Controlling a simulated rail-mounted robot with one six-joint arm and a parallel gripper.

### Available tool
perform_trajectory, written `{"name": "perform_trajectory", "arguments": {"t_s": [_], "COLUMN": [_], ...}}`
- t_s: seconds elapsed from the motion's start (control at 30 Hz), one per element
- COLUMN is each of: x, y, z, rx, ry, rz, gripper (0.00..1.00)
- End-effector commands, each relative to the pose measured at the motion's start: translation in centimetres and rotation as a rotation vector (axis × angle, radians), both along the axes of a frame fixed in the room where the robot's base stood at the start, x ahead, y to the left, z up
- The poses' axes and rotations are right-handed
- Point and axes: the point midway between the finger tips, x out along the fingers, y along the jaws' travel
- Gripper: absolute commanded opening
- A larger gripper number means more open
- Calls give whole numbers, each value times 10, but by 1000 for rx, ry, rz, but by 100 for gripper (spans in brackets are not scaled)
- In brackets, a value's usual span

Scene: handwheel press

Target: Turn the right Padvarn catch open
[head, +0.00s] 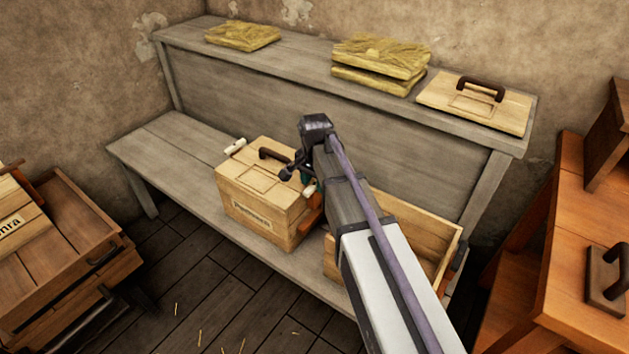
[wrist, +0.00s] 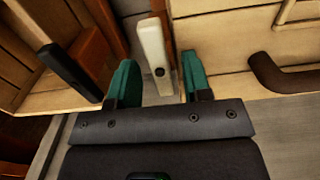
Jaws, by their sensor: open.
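The Padvarn box (head: 262,190) is a pale wooden box with a dark handle on its lid and a label on its front. It stands on the lower shelf of the grey bench. Its left catch (head: 235,147) is a pale lever at the lid's left side. The right catch (wrist: 152,48) is a cream bar with a dark pivot, lying roughly along the box edge in the wrist view. My gripper (wrist: 158,66) is open, its teal fingers on either side of this catch. Gaps show on both sides. In the head view my gripper (head: 306,180) mostly hides the right catch.
An open wooden crate (head: 445,235) stands right of the box, partly behind my arm. Its black handle (wrist: 69,72) is left of my fingers. The box's lid handle (wrist: 285,78) is to their right. Straw slabs (head: 378,62) and a loose lid (head: 480,103) lie on the upper shelf.

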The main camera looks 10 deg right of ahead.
Motion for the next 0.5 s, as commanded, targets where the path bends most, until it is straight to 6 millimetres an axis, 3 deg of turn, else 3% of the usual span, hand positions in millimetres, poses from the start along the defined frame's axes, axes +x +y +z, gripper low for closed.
{"name": "perform_trajectory", "arguments": {"t_s": [0.17,0.4,0.5], "x": [0,0,0], "y": [0,0,0], "z": [31,91,106], "rx": [0,0,0], "ry": [0,0,0], "rz": [0,0,0], "gripper": [45,45,45]}}
